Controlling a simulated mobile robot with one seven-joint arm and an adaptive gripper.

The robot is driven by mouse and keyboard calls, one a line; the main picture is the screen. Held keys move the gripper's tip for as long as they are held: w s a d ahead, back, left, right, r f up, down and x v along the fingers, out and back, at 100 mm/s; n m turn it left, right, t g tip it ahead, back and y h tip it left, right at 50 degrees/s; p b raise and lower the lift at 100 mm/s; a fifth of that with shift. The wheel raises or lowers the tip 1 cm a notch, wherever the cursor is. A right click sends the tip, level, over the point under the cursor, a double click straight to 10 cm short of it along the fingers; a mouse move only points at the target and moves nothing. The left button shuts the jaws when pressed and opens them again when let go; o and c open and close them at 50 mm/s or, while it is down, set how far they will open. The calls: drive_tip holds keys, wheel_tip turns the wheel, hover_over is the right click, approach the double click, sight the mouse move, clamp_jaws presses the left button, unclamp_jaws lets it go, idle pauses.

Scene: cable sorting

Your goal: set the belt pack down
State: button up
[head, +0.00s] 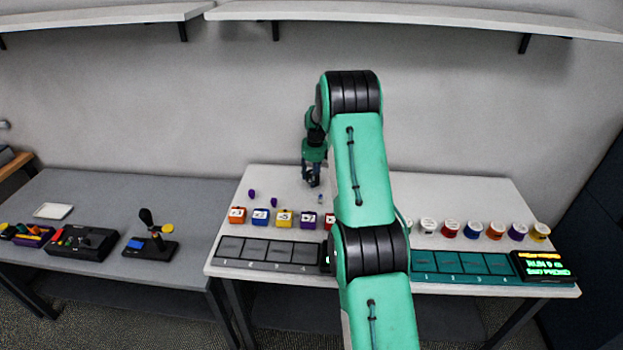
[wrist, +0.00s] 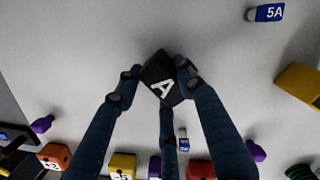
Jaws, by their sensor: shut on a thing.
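The belt pack (wrist: 157,72) appears to be the small black block with a white letter A in the wrist view. My gripper (wrist: 158,80) is shut on it, with fingers on its left and right sides and a third finger below. In the head view my gripper (head: 312,181) points down over the back of the white table (head: 430,188), left of my arm. The pack is too small and dark there to make out. I cannot tell whether it touches the table.
Colored blocks (head: 284,218) stand in a row in front of my gripper, before a grey numbered tray (head: 268,251). Small purple pieces (head: 252,193) lie to its left. Colored pots (head: 472,229) and a teal tray (head: 460,262) are at right. A blue 5A tag (wrist: 268,13) lies nearby.

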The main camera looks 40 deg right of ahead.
idle(0.3)
drive_tip(key=o, duration=1.3)
drive_tip(key=shift+f, duration=0.1)
drive_tip(key=shift+c, duration=0.2)
wheel_tip(320, 180, up, 12)
drive_tip(key=s+p, duration=0.1)
drive_tip(key=p, duration=0.1)
drive_tip(key=shift+s+p, duration=0.25)
drive_tip(key=shift+p, duration=0.15)
drive_tip(key=shift+a, duration=0.1)
